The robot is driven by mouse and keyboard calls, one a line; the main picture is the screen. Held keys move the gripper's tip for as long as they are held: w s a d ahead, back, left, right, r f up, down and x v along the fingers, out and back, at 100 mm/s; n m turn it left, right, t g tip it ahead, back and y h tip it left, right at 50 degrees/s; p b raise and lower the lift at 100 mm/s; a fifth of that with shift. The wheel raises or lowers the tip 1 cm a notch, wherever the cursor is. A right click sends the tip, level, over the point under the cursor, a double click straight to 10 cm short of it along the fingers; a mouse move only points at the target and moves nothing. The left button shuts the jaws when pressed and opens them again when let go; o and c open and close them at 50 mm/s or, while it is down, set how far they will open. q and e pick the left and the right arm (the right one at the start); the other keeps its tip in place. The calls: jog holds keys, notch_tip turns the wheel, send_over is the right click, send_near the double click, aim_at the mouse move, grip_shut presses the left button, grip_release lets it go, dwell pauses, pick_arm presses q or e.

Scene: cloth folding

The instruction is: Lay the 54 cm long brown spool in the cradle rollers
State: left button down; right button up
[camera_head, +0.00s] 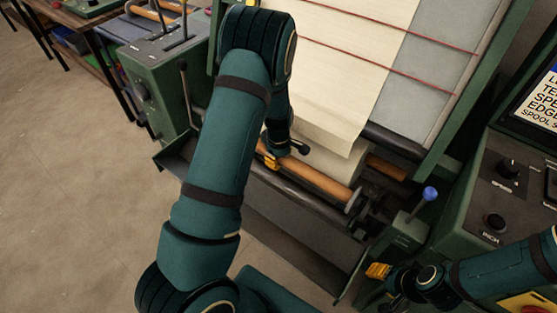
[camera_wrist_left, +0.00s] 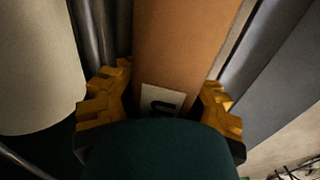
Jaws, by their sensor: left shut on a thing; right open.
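The brown spool (camera_head: 318,183) lies slantwise over the cradle at the front of the machine. It also shows in the left wrist view (camera_wrist_left: 184,45), with a pale label (camera_wrist_left: 160,102) near the gripper. My left gripper (camera_head: 272,160) is shut on the spool near its left part, one yellow finger on each side (camera_wrist_left: 162,105). A dark cradle roller (camera_head: 295,203) runs along the spool's front side. I cannot tell whether the spool rests fully on the rollers. My right gripper (camera_head: 379,276) is open and empty at lower right, apart from the spool.
A cream cloth roll (camera_head: 335,155) sits just behind the spool, with cloth (camera_head: 335,60) rising above it. Another brown rod end (camera_head: 387,168) shows to its right. A blue-knobbed lever (camera_head: 430,194) stands right, near a green control console (camera_head: 500,185). Floor at left is clear.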

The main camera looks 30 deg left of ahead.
pick_arm(q)
jog(key=shift+f, duration=0.3)
jog(key=c, duration=0.9)
grip_release()
jog(key=shift+o, duration=1.2)
jog(key=shift+s, duration=0.1)
notch_tip(320, 180, up, 12)
jog(key=shift+r, duration=0.15)
